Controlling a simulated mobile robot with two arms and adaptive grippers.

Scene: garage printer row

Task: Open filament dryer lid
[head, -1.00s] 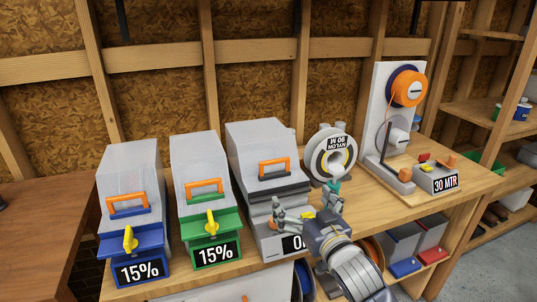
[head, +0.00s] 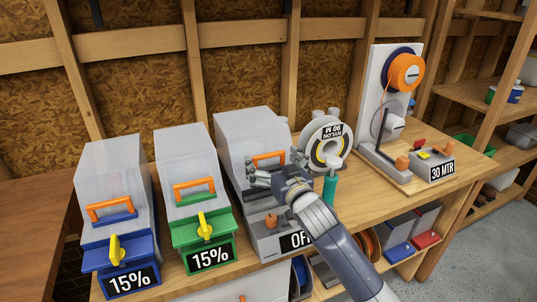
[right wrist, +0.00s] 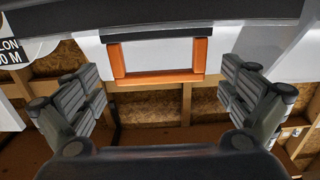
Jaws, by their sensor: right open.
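The filament dryer is the third box from the left, with a pale lid (head: 243,130) and a grey base (head: 262,238) marked with a partly covered label that starts "OF". An orange handle (head: 268,156) is on the front of the lid, and the lid looks shut. My right gripper (head: 262,176) is in front of the lid, close to the handle. In the right wrist view the orange handle (right wrist: 157,76) shows between the spread, empty fingers of the gripper (right wrist: 165,95). Whether a finger touches it I cannot tell. My left gripper is out of view.
Blue (head: 122,262) and green (head: 205,240) dryers marked 15% stand to the left. A nylon spool (head: 327,142) and a teal bottle (head: 329,190) stand close on the right. Farther right is a winder (head: 392,95). The wooden bench (head: 395,205) has bare room at front right.

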